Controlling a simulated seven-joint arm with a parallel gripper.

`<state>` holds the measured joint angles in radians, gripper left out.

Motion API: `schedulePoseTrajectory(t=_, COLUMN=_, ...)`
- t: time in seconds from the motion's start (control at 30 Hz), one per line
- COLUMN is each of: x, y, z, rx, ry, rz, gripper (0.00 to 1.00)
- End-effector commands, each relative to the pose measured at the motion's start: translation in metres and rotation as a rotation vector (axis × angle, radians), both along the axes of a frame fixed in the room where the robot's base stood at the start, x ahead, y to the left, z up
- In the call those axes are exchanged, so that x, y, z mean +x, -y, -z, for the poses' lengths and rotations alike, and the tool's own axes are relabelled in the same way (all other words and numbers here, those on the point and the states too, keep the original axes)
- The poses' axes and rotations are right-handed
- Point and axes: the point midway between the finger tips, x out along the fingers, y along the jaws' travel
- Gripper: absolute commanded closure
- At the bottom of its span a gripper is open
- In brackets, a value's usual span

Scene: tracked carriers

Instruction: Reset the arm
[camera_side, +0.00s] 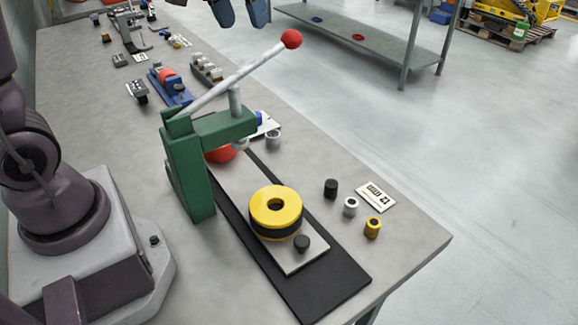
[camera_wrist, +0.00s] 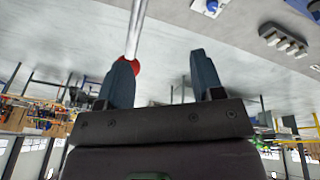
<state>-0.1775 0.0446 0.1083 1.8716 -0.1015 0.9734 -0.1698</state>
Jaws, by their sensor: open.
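A green arbor press (camera_side: 190,165) stands on the bench. Its pale lever (camera_side: 240,77) slants up to the right and ends in a red ball knob (camera_side: 291,39). My gripper (camera_side: 243,15) is open at the top edge of the side view, above and left of the knob, with only its fingers showing. In the wrist view, my gripper (camera_wrist: 165,72) has its two blue fingers apart with nothing between them. The lever (camera_wrist: 136,28) and red knob (camera_wrist: 135,66) show by the left finger, which partly hides the knob. I cannot tell whether they touch.
A yellow ring (camera_side: 263,203) sits on a grey sliding plate (camera_side: 292,266) over a black mat (camera_side: 335,287). Small cylinders (camera_side: 350,206) and a label card (camera_side: 375,196) lie to its right. A blue fixture (camera_side: 170,88) and small parts lie behind the press.

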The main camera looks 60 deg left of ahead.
Motion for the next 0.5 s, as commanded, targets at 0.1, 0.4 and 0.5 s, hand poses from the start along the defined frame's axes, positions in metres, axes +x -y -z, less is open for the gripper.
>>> schedulePoseTrajectory(t=0.1, x=-0.043, y=0.033, z=-0.019, rx=0.034, ry=0.061, rz=0.12, gripper=0.39)
schedulePoseTrajectory(t=0.4, x=-0.139, y=0.082, z=-0.016, rx=0.143, ry=0.183, rz=0.382, gripper=0.39)
schedulePoseTrajectory(t=0.5, x=-0.156, y=0.088, z=-0.009, rx=0.171, ry=0.207, rz=0.432, gripper=0.39)
